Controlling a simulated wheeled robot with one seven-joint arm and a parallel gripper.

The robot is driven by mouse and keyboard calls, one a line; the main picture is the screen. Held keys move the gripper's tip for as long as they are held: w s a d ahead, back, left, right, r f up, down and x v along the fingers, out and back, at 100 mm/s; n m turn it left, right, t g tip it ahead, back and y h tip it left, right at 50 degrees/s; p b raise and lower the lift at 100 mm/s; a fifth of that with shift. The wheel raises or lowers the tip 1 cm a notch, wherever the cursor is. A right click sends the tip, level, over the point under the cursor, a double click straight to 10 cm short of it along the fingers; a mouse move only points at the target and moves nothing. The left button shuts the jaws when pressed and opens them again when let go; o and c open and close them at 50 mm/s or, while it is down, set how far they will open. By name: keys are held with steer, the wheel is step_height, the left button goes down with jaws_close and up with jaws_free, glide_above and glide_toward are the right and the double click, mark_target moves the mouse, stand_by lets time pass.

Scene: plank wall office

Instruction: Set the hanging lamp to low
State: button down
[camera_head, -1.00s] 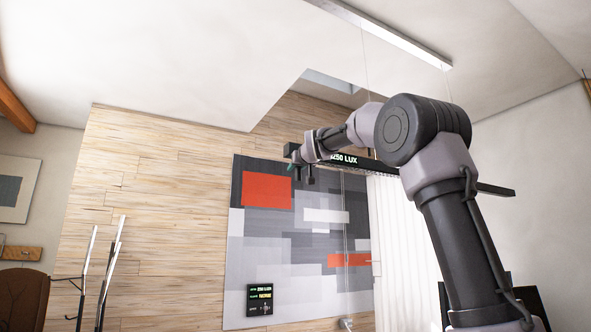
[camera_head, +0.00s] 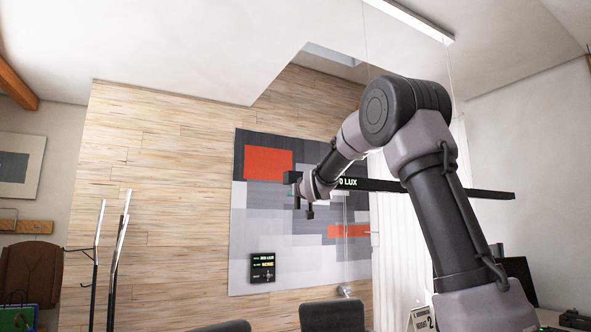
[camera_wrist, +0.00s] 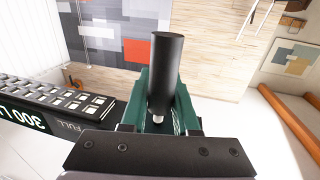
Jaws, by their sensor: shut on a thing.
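The hanging lamp (camera_head: 440,189) is a long black bar on thin wires under a white ceiling fixture (camera_head: 410,18). Its front display ends in "0 LUX" in the head view, the rest hidden by my arm. In the wrist view the lamp (camera_wrist: 50,102) lies at the left, with "300 L", the word "FULL" and rows of pale blocks. My gripper (camera_head: 304,207) is at the lamp's left end. In the wrist view my gripper (camera_wrist: 160,112) is shut on a black cylinder (camera_wrist: 167,62), a handle beside the lamp's end. How the handle joins the lamp is hidden.
A small black wall panel (camera_head: 262,268) with lit text, too small to read surely, hangs on the grey and red wall picture (camera_head: 300,268). A metal coat stand (camera_head: 115,260) stands at left. Dark chairs (camera_head: 335,315) are below. The air left of my gripper is clear.

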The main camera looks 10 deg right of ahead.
step_height(320, 180, down, 11)
steer(key=shift+f, duration=0.3)
steer(key=c, duration=0.7)
jaws_free()
steer(key=s, duration=0.3)
steer(key=s+d, duration=0.1)
steer(key=s, duration=0.6)
steer(key=shift+s+d, duration=0.15)
steer(key=shift+s, duration=0.2)
